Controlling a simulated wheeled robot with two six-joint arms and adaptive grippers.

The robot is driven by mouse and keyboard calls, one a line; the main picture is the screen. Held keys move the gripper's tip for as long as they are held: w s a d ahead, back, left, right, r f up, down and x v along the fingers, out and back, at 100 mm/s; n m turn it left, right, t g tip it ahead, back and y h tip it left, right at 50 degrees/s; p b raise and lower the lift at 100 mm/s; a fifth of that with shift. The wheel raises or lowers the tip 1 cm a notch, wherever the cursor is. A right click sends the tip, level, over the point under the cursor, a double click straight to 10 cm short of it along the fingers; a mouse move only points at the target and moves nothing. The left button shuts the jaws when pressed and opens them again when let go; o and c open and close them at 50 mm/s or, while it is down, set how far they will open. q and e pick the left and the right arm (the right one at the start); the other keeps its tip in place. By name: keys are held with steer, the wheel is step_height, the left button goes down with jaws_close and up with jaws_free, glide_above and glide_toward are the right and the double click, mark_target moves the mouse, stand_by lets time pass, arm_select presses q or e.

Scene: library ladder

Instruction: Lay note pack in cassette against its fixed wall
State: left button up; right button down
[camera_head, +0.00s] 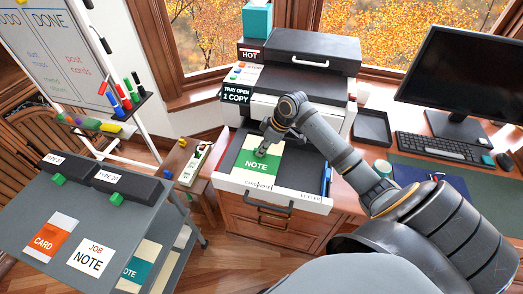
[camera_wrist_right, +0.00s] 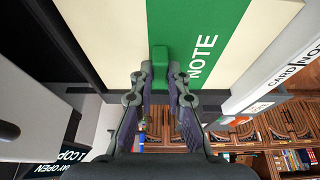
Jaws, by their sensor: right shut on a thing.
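The note pack (camera_head: 257,168), cream with a green NOTE band, is over the left part of the pulled-out cassette (camera_head: 308,178), close behind its white front edge. My right gripper (camera_head: 266,148) is at the pack's far side. The right wrist view shows the gripper (camera_wrist_right: 160,82) shut on a green tab (camera_wrist_right: 160,62) at the pack's green band (camera_wrist_right: 208,45). The cassette's CARD/NOTE front edge (camera_wrist_right: 285,65) runs along the pack's right there. I cannot tell whether the pack touches the floor or a side wall. My left gripper is not in view.
The black-and-white printer (camera_head: 300,75) stands above the cassette. A grey cart (camera_head: 70,215) with orange CARD and white NOTE sheets stands left. The monitor (camera_head: 462,80) and keyboard (camera_head: 445,146) are right.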

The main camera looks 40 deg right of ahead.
steer(key=shift+a+f, duration=0.1)
steer(key=shift+f, duration=0.65)
steer(key=shift+w+f, duration=0.1)
steer(key=shift+f, duration=0.1)
steer(key=c, duration=1.3)
jaws_free()
steer(key=shift+c, duration=0.2)
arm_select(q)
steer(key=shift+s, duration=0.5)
arm_select(e)
steer(key=shift+r, duration=0.1)
steer(key=shift+d+r, duration=0.25)
steer(key=shift+r, duration=0.05)
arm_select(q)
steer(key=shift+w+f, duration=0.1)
arm_select(e)
steer(key=v, duration=1.1)
